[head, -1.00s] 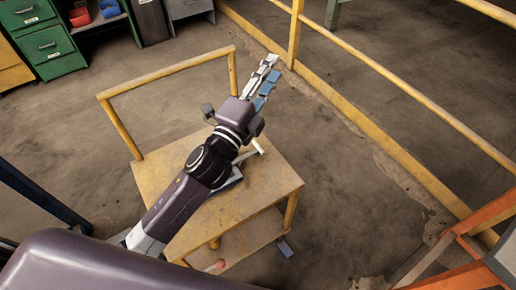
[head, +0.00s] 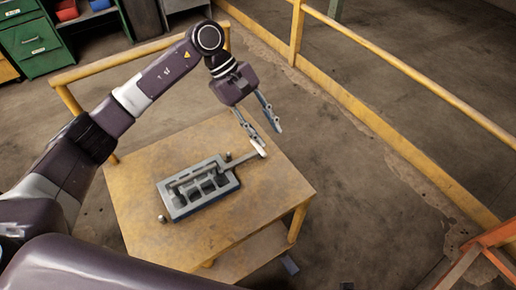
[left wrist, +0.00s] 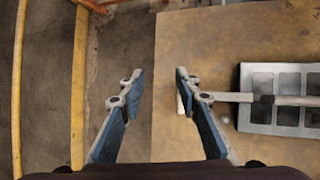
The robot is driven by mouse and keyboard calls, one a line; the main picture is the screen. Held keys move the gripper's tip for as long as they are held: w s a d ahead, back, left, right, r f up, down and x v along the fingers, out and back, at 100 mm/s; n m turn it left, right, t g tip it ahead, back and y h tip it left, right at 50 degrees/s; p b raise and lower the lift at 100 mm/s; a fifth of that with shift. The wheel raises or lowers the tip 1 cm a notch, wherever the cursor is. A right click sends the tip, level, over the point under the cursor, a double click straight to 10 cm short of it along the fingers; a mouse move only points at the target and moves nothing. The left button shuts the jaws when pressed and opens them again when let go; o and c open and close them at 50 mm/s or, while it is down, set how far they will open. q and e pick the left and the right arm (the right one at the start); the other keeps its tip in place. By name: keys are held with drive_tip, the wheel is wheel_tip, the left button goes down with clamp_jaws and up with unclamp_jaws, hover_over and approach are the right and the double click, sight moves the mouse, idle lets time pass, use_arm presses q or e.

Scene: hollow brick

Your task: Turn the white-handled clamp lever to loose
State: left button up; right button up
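The clamp is a grey block with several open cells (head: 198,188) on the yellow table. Its lever arm (head: 238,160) runs out to the right and ends in a white handle (head: 259,149) near the table's far right edge. My left gripper (head: 264,134) is open and empty, pointing down just above and beyond the handle. In the left wrist view, the open fingers (left wrist: 157,78) have the table edge between them. The right-hand finger overlaps the lever, and a bit of the white handle (left wrist: 180,104) shows at its inner side. Contact cannot be told. My right gripper is not in view.
The yellow table (head: 255,205) has bare space around the clamp, with a small round metal piece (head: 162,218) near its left. A yellow rail (head: 140,50) rises at the table's back. Yellow guard rails (head: 400,95) stand to the right, with open floor between.

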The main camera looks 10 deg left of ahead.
sight(258, 147)
use_arm(q)
drive_tip(key=a+f+y, duration=0.1)
drive_tip(key=a+y, duration=0.1)
drive_tip(key=a, duration=0.3)
drive_tip(key=shift+m, duration=0.3)
drive_tip(key=x, duration=0.7)
drive_tip(key=shift+w+d+f, duration=0.2)
drive_tip(key=shift+d+f, duration=0.05)
drive_tip(key=shift+d, duration=0.15)
clamp_jaws()
